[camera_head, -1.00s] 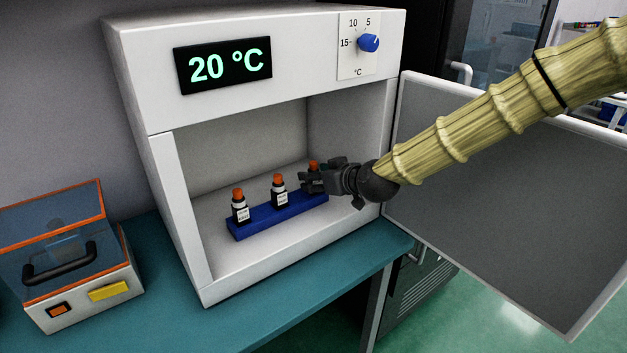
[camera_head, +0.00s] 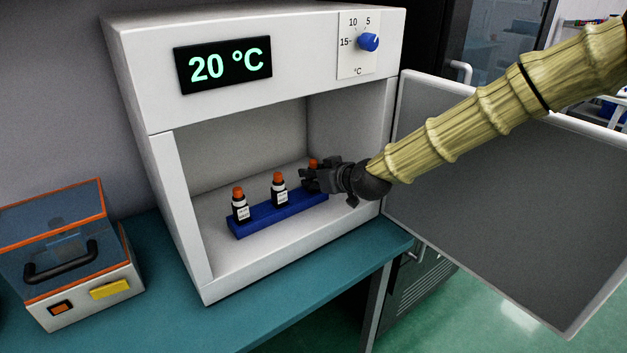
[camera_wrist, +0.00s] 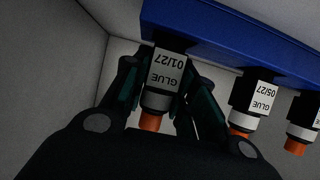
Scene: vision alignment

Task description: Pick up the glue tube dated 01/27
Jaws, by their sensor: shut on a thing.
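Three dark glue tubes with orange caps and white labels stand in a blue rack (camera_head: 262,219) inside the open white cabinet. In the wrist view the tube labelled GLUE 01/27 (camera_wrist: 165,72) is between the fingers of my gripper (camera_wrist: 160,95), which are shut on it. In the head view only the orange cap of this tube (camera_head: 313,163) shows above my gripper (camera_head: 310,181). Its base still meets the blue rack. The tube labelled 05/27 (camera_wrist: 262,97) stands beside it, also seen as the middle tube (camera_head: 279,190). The third tube (camera_head: 240,205) is at the rack's left end; its date is unreadable.
The cabinet (camera_head: 180,200) shows 20 °C on its display (camera_head: 222,65), with a blue dial (camera_head: 369,43) at upper right. Its door (camera_head: 500,190) hangs open at right, under my arm. A lidded box (camera_head: 85,300) stands on the teal bench (camera_head: 290,300) at left.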

